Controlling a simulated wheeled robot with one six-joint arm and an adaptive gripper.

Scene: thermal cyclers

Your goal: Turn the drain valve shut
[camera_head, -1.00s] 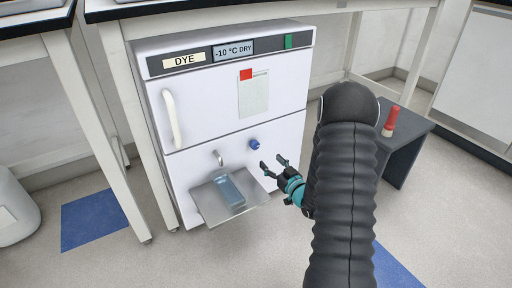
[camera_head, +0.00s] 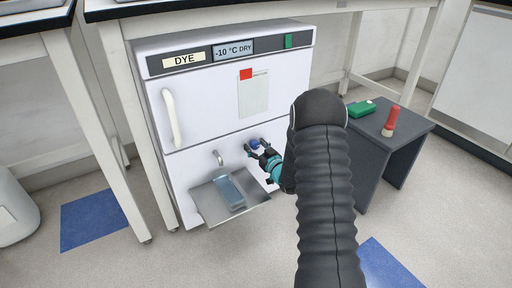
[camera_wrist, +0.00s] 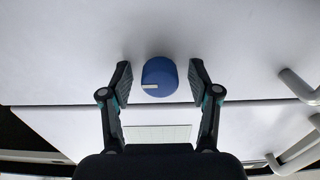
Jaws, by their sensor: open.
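The drain valve is a blue round knob (camera_head: 255,143) low on the front of the white freezer-like unit (camera_head: 205,190), right of a small metal spout (camera_head: 218,158). In the wrist view the knob (camera_wrist: 159,77) carries a pale mark lying sideways on its left side. My gripper (camera_head: 257,149) is at the knob. In the wrist view its two fingers (camera_wrist: 160,82) are open, one on each side of the knob, with a gap on both sides. It does not appear to touch the knob.
A metal tray (camera_head: 243,211) holding a blue-grey container (camera_head: 229,192) juts out below the spout, left of my gripper. A dark side table (camera_head: 370,150) with a green box (camera_head: 361,109) and a red-topped item (camera_head: 390,121) stands at right. A door handle (camera_head: 171,118) is at upper left.

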